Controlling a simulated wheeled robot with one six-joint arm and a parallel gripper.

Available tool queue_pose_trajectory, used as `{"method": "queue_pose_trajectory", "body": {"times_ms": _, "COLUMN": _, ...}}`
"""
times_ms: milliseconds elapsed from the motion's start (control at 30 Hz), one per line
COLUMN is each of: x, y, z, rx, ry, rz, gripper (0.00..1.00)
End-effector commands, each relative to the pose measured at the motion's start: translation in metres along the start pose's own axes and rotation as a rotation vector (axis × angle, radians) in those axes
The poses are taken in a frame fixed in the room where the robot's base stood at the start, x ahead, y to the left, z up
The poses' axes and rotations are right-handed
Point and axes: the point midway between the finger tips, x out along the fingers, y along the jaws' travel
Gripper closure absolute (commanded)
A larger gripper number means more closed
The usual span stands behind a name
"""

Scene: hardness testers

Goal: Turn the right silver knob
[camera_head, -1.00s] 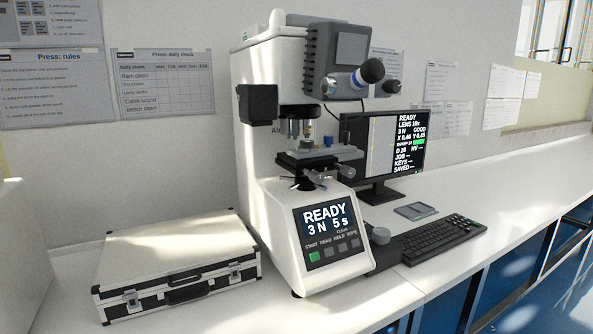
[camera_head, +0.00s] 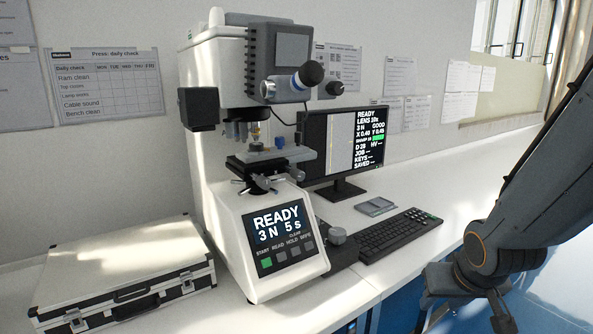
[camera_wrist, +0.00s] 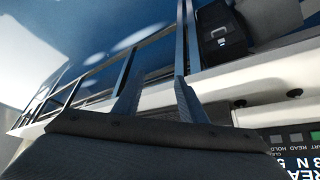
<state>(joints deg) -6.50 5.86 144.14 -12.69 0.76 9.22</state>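The hardness tester (camera_head: 215,165) is a white machine on the bench with a lit panel reading READY 3 N 5 s. A round silver-grey knob (camera_head: 338,236) stands on a black control box (camera_head: 340,256) at the tester's right. Small silver knobs (camera_head: 263,184) sit under the specimen stage (camera_head: 270,157); I cannot tell which knob the task means. My gripper (camera_head: 463,312) is at the lower right, beyond the bench's front edge, pointing down and well apart from every knob. Its two fingers also show apart and empty in the wrist view (camera_wrist: 160,78). No silver knob shows there.
A keyboard (camera_head: 400,236) and small grey pad (camera_head: 375,206) lie right of the control box. A monitor (camera_head: 345,145) stands behind them. A silver-edged case (camera_head: 120,265) lies left of the tester. The bench's far right (camera_head: 430,165) is clear.

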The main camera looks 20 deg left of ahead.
Motion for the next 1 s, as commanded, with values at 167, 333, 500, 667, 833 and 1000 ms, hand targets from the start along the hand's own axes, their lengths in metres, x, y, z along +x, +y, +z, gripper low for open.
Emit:
{"method": "queue_pose_trajectory", "body": {"times_ms": 167, "x": -0.010, "y": -0.064, "z": -0.091, "rx": -0.118, "ry": 0.342, "rz": -0.128, "gripper": 0.62}}
{"method": "queue_pose_trajectory", "body": {"times_ms": 333, "x": -0.049, "y": -0.143, "z": -0.153, "rx": -0.194, "ry": 0.642, "rz": -0.333, "gripper": 0.62}}
{"method": "queue_pose_trajectory", "body": {"times_ms": 500, "x": -0.097, "y": -0.207, "z": -0.179, "rx": -0.231, "ry": 0.853, "rz": -0.545, "gripper": 0.62}}
{"method": "queue_pose_trajectory", "body": {"times_ms": 667, "x": -0.127, "y": -0.237, "z": -0.186, "rx": -0.239, "ry": 0.955, "rz": -0.670, "gripper": 0.62}}
{"method": "queue_pose_trajectory", "body": {"times_ms": 833, "x": -0.134, "y": -0.250, "z": -0.192, "rx": -0.240, "ry": 0.984, "rz": -0.710, "gripper": 0.62}}
{"method": "queue_pose_trajectory", "body": {"times_ms": 1000, "x": -0.126, "y": -0.266, "z": -0.208, "rx": -0.241, "ry": 0.983, "rz": -0.709, "gripper": 0.62}}
